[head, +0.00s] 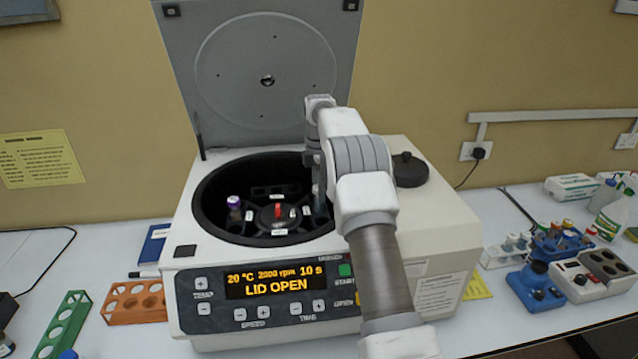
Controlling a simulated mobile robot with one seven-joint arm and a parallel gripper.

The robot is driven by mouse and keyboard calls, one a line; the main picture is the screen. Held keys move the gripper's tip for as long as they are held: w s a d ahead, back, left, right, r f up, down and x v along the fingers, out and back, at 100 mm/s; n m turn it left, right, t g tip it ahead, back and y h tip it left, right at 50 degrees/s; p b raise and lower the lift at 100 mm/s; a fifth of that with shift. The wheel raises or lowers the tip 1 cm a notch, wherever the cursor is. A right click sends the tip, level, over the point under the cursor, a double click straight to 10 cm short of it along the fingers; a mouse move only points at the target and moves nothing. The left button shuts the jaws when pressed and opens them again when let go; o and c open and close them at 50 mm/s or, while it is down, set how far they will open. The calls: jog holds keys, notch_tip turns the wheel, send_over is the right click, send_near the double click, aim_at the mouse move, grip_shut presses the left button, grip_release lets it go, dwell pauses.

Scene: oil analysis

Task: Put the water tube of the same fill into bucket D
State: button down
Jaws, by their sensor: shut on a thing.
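The centrifuge (430,235) stands with its lid (265,30) up, and its display reads LID OPEN. Its rotor (265,218) has a red centre piece and several buckets with small white labels, too small to read. A purple-capped tube (234,207) stands upright in the left bucket. My gripper (318,184) points down inside the right side of the bowl. It is shut on a bluish tube (318,198), which is at the right bucket. My arm hides part of the tube and the bowl's right edge, so I cannot tell how deep it sits. The front and back buckets look empty.
The bowl rim (200,240) surrounds the gripper closely, and the raised lid stands behind. An orange rack (135,303) and a green rack (62,325) are at left. A blue rack with tubes (560,243) and a white-and-grey device (595,277) are at right.

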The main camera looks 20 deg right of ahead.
jog(key=shift+f, duration=0.4)
jog(key=shift+c, duration=1.9)
grip_release()
jog(key=shift+r, duration=0.15)
notch_tip(320, 180, up, 11)
jog(key=shift+w+f+p, duration=0.1)
jog(key=shift+f+p, duration=0.05)
jog(key=shift+p, duration=0.2)
jog(key=shift+r, duration=0.55)
